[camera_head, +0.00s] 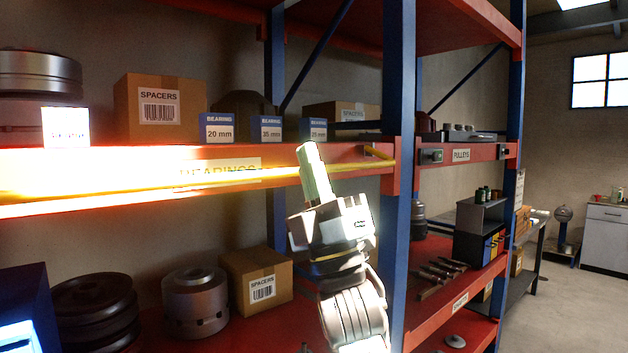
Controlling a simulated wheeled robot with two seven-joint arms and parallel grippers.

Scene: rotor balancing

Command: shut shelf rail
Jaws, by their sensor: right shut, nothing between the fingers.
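The yellow shelf rail (350,168) runs along the front of the red shelf beam (345,152) labelled BEARINGS. Its right end lies by the blue upright post, where a short yellow piece angles back toward the shelf. Its left part is washed out by glare and leaves the picture. My right gripper (310,155) is shut and empty, pointing up, with its fingers in front of the rail and hiding a short stretch of it. I cannot tell whether they touch. My left gripper is not in view.
A blue upright post (397,100) stands right of my gripper. Blue bearing boxes (267,129) and a SPACERS carton (158,108) stand behind the rail. Below are another carton (257,280) and metal hubs (195,302). Open floor lies at the far right.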

